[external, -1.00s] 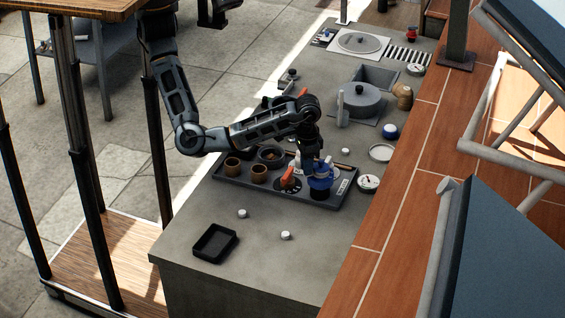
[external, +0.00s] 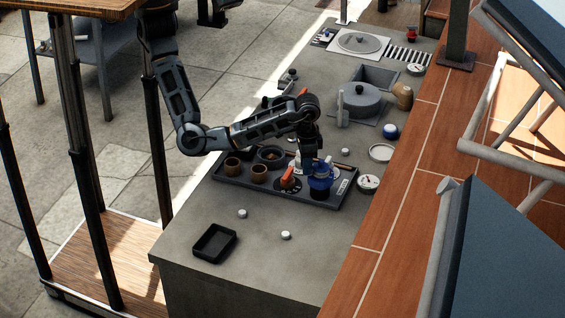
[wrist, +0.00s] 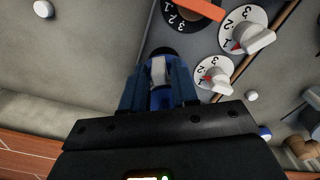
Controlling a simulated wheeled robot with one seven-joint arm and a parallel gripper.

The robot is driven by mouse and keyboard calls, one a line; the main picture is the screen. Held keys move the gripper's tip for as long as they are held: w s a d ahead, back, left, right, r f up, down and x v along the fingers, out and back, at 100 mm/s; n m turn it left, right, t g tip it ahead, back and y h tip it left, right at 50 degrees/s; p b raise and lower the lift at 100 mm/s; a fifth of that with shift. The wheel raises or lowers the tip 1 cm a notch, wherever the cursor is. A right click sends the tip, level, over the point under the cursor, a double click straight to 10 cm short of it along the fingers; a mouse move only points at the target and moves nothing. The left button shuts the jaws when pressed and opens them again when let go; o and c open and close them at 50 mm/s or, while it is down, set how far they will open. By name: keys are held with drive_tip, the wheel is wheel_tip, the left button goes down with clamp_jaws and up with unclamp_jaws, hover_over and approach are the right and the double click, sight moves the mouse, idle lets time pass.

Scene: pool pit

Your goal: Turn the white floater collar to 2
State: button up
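Two white collars with the numbers 1, 2, 3, white bar knobs and red pointers show in the wrist view: a larger one (wrist: 256,17) and a smaller one (wrist: 204,75). On the larger one, the red pointer lies near 1. On the smaller one it also seems to lie near 1. In the external view they are mostly hidden behind my gripper. My gripper (wrist: 159,82) points down at the right end of the tray. Its fingers flank a blue piece with a pale ridge (wrist: 159,70) and a dark base; whether they press on it is unclear.
A black dial with an orange handle (external: 288,174) is left of my gripper on the dark tray (external: 234,180), with brown cups (external: 259,174) further left. Small white knobs (external: 286,235) and a black dish (external: 214,243) lie on the front counter. A pot (external: 362,101) stands behind.

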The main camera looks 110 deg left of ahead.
drive_tip(key=shift+o, duration=1.1)
drive_tip(key=shift+r, duration=0.1)
drive_tip(key=shift+r, duration=3.8)
